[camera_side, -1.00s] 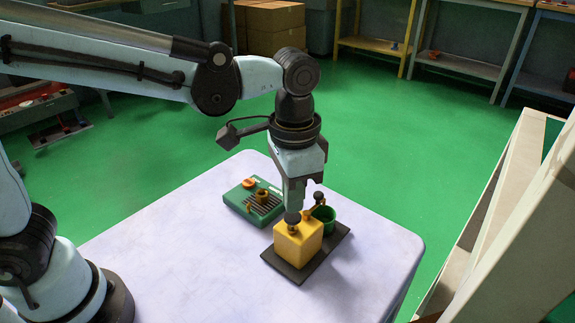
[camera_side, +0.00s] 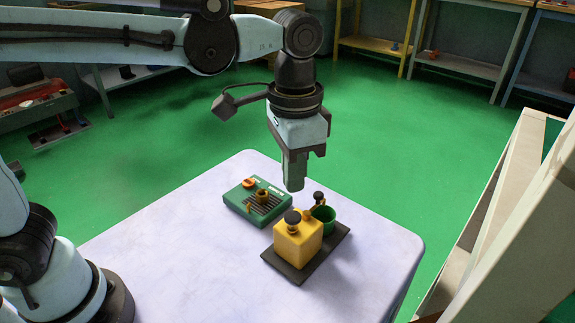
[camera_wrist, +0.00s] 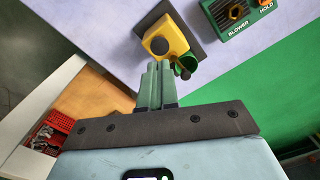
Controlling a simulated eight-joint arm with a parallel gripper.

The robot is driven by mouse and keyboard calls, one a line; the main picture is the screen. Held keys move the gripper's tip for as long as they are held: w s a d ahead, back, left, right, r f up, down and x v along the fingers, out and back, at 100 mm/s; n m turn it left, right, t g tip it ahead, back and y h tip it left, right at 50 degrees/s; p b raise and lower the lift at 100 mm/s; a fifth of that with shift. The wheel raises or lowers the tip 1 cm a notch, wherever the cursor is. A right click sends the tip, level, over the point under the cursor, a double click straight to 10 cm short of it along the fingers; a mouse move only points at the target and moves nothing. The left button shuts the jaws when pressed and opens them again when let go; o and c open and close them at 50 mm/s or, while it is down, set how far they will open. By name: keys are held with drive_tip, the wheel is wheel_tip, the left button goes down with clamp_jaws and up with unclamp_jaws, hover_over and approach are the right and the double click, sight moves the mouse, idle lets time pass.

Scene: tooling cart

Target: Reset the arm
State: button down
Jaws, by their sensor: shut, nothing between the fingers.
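My gripper (camera_side: 294,186) hangs above the cart top, pointing down, with its fingers together and nothing between them. Below it, clear of the fingertips, a yellow block-shaped container (camera_side: 298,246) with a black knob (camera_side: 292,217) on top stands on a dark tray (camera_side: 327,255). A green cup (camera_side: 325,216) stands beside it on the same tray. In the wrist view the closed fingers (camera_wrist: 156,68) show near the yellow container (camera_wrist: 166,34) and the green cup (camera_wrist: 187,66), which the fingers partly overlap.
A green control box (camera_side: 240,207) with an orange knob sits left of the tray; its labels read BLOWER and HOLD in the wrist view (camera_wrist: 245,18). The pale cart top (camera_side: 165,245) is clear at the left and front. A pale frame (camera_side: 505,225) stands to the right.

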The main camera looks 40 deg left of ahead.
drive_tip(key=shift+r, duration=0.85)
drive_tip(key=s+a+f+n+t, duration=0.2)
drive_tip(key=a+f+n+t, duration=0.1)
drive_tip(key=a, duration=0.5)
drive_tip(key=s+a+f+n+t, duration=0.1)
drive_tip(key=a+f+n+t, duration=0.2)
drive_tip(key=a, duration=0.6)
drive_tip(key=shift+s+t, duration=0.4)
drive_tip(key=shift+t, duration=0.2)
